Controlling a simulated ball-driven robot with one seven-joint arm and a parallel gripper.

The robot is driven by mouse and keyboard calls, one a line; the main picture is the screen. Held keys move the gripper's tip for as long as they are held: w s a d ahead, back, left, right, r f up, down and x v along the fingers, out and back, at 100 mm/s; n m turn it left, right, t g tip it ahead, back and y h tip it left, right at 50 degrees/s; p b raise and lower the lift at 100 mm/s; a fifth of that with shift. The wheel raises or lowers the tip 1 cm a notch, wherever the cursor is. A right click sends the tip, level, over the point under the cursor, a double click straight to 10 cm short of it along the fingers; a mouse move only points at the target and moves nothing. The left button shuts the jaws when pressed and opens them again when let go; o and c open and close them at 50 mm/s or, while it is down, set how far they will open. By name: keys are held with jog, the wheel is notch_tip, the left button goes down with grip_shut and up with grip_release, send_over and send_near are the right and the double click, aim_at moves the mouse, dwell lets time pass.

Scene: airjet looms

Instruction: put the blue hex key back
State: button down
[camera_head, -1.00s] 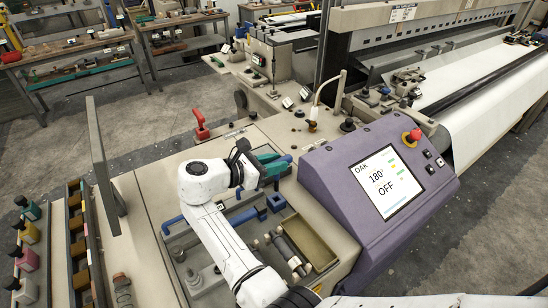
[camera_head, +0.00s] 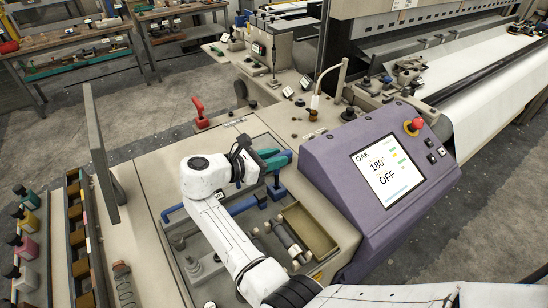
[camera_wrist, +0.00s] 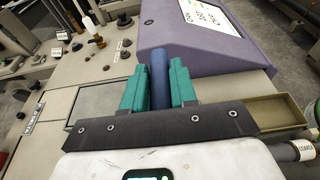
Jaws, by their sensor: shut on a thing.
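My gripper (camera_head: 272,160) has teal fingers and is above the tool recess in the cream machine top. In the wrist view my gripper (camera_wrist: 160,85) is shut on the blue hex key (camera_wrist: 160,80), which shows as a dark blue bar between the fingers. In the head view the fingers largely hide the key. A small blue block (camera_head: 277,192) lies just below the gripper, at the recess's far right. I cannot tell whether the key touches it. A long blue tool (camera_head: 240,208) lies in the recess to its left.
The purple control panel (camera_head: 345,165) rises close on the right of my gripper. An open tan tray (camera_head: 310,230) and grey cylinders (camera_head: 288,240) sit nearer. A red lever (camera_head: 199,112) stands at the back left. An upright grey plate (camera_head: 100,150) stands at the left.

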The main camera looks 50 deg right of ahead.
jog(key=shift+f+b, duration=1.05)
jog(key=shift+f, duration=1.3)
grip_release()
jog(key=shift+a+r, duration=0.1)
jog(key=shift+p+v, duration=1.1)
jog(key=shift+v, duration=3.8)
